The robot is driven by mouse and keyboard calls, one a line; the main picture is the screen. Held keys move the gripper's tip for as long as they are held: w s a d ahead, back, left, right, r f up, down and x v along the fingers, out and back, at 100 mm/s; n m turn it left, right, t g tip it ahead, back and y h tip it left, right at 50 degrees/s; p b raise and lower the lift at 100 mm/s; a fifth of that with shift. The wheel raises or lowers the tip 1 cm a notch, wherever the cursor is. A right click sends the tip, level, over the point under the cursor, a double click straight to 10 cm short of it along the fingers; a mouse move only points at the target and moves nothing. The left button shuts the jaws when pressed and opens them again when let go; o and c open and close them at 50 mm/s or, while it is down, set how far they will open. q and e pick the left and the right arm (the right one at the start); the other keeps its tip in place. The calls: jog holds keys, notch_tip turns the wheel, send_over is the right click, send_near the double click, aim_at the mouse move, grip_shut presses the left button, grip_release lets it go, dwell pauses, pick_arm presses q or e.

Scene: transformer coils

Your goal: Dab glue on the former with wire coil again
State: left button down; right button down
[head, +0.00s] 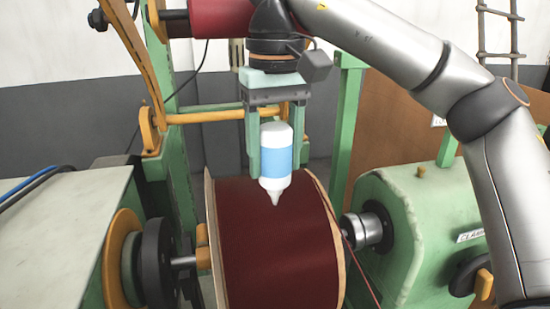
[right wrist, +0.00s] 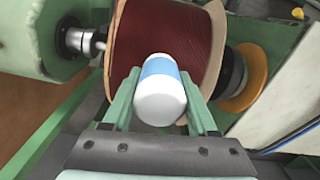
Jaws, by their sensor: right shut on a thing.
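The former with wire coil (head: 270,250) is a drum wound with dark red wire between two tan flanges, mounted on a shaft in the head view. It also shows at the top of the right wrist view (right wrist: 165,35). My right gripper (head: 278,165) is shut on a white glue bottle (head: 276,140) with a blue band. The bottle is nozzle down, and its tip overlaps the upper part of the winding in the head view; I cannot tell whether it touches. The bottle's base faces the camera in the right wrist view (right wrist: 160,100). My left gripper is not in view.
A green machine housing (head: 415,225) with a chuck stands right of the former. A black and orange hub (head: 140,260) and a pale green cabinet (head: 60,230) stand left. A red spool (head: 220,18) and an orange bar (head: 210,117) are behind. A ladder (head: 497,35) leans at the back right.

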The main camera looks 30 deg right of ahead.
aim_at(275, 127)
jog(key=shift+r, duration=2.05)
jog(key=shift+f, duration=0.1)
jog(key=shift+f+b, duration=1.2)
jog(key=shift+f, duration=0.95)
jog(key=shift+f, duration=0.35)
jog(key=shift+r, duration=0.15)
notch_tip(275, 127, up, 3)
jog(key=p, duration=0.2)
jog(key=shift+p, duration=0.4)
jog(key=shift+r, duration=0.9)
jog(key=shift+s, duration=0.1)
